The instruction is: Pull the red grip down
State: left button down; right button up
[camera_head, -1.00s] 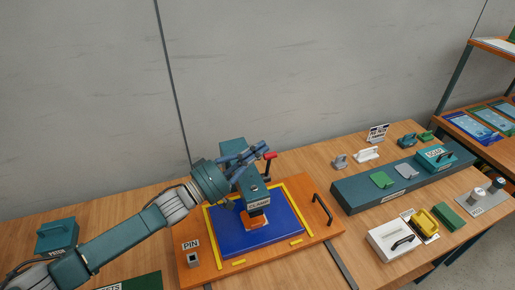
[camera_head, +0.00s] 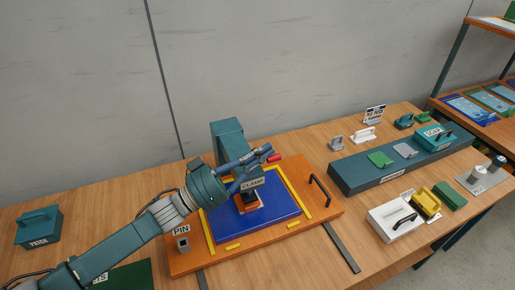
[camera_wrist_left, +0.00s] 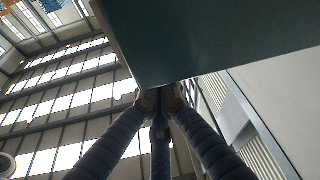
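The clamp (camera_head: 225,137) is a dark teal block with a "CLAMP" label. It stands on an orange board, over a blue panel (camera_head: 275,212). Its red grip (camera_head: 274,157) sticks out to the right of the clamp, just beyond my left fingertips. My left gripper (camera_head: 262,161) reaches in from the left, its blue fingers close to the grip. In the left wrist view its dark fingers (camera_wrist_left: 160,98) come together at the tips, below a large teal surface. The red grip does not show there, so I cannot tell whether they touch it. My right gripper is out of view.
The orange board (camera_head: 322,213) carries a black handle (camera_head: 319,190) and a "PIN" block (camera_head: 182,243). A teal handled block (camera_head: 38,228) stands at left. A long dark teal rack (camera_head: 360,180), a white handled block (camera_head: 397,219) and other tools fill the right side.

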pick_arm(q)
jog(key=shift+s+d+f+m+g+h+b, duration=0.2)
jog(key=shift+s+f+m+g+b, duration=0.25)
jog(key=shift+m, duration=0.35)
jog(key=shift+s+d+f+m+g+h+b, duration=0.1)
jog(key=shift+s+f+m+g+h+b, duration=0.15)
jog(key=shift+f+m+b, duration=0.45)
jog(key=shift+s+d+f+m+g+h+b, duration=0.15)
jog(key=shift+s+f+m+g+b, duration=0.2)
jog(key=shift+m, duration=0.55)
jog(key=shift+r, duration=0.1)
notch_tip(320, 180, up, 5)
jog(key=p, duration=0.4)
jog(key=f+b+v, duration=0.1)
jog(key=b+v, duration=0.2)
jog(key=v, duration=0.7)
jog(key=shift+b, duration=0.3)
jog(key=shift+s+f, duration=0.1)
